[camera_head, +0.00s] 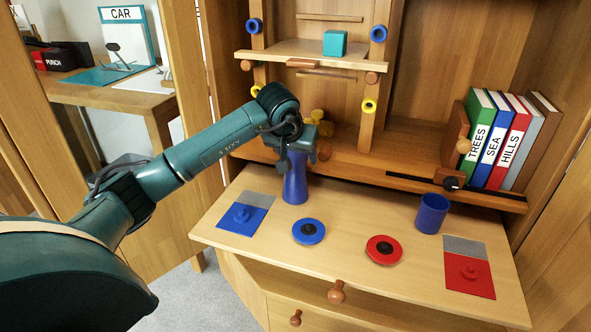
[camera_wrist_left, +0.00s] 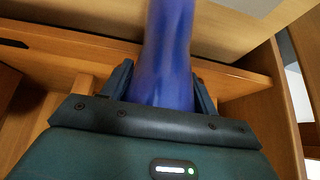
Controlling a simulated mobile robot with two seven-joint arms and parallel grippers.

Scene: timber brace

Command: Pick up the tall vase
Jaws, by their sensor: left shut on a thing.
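The tall blue vase (camera_head: 295,186) stands upright at the back of the light wooden desk board (camera_head: 340,226), left of the middle. My left gripper (camera_head: 296,152) is shut on the upper part of the vase from above. In the left wrist view the blue vase (camera_wrist_left: 168,60) lies between the two dark fingers of my left gripper (camera_wrist_left: 160,88). The top of the vase is hidden by the gripper in the head view. I cannot tell whether its base touches the board. My right gripper is not in view.
A blue cup (camera_head: 431,213) stands at the board's right. Blue (camera_head: 309,231) and red (camera_head: 384,250) discs lie in front, between a blue plate (camera_head: 242,217) and a red plate (camera_head: 470,275). Books (camera_head: 495,140) stand on the back shelf; a teal cube (camera_head: 335,43) sits higher.

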